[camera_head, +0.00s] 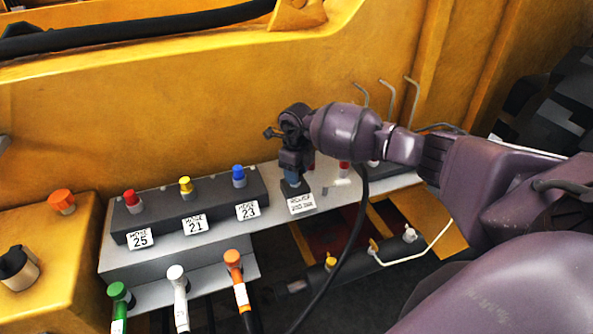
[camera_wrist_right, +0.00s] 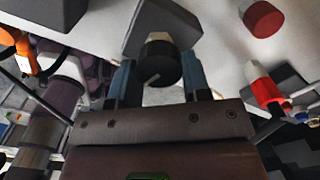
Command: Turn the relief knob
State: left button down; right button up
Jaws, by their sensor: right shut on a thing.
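The relief knob is a black round cap (camera_wrist_right: 160,63) with a pale line on its face, standing on a grey block in the right wrist view. My right gripper (camera_wrist_right: 158,80) has one blue finger on each side of the cap and is shut on it. In the head view my right gripper (camera_head: 292,178) reaches down from the right onto the knob's place, just behind a white label (camera_head: 301,204) with small print. There the fingers hide most of the knob. How far it is turned cannot be told. My left gripper is not in view.
Left of the knob a dark block (camera_head: 190,213) carries red, yellow and blue capped fittings above labels 25, 21 and 23. Hoses with green, white and orange ends (camera_head: 232,258) hang in front. A yellow wall (camera_head: 180,130) stands close behind. A red-capped part (camera_head: 344,168) is to the right.

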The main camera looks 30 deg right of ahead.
jog(key=m, duration=0.3)
jog(key=shift+r+m+p, duration=0.1)
jog(key=shift+m+p, duration=0.3)
jog(key=m, duration=0.2)
jog(key=shift+a+m+p, duration=0.1)
jog(key=shift+m+p, duration=0.2)
jog(key=shift+p, duration=0.1)
jog(key=m+p, duration=0.1)
jog(key=m, duration=0.4)
jog(key=shift+a+m, duration=0.1)
jog(key=shift+m, duration=0.3)
jog(key=shift+p, duration=0.3)
jog(key=o, duration=0.9)
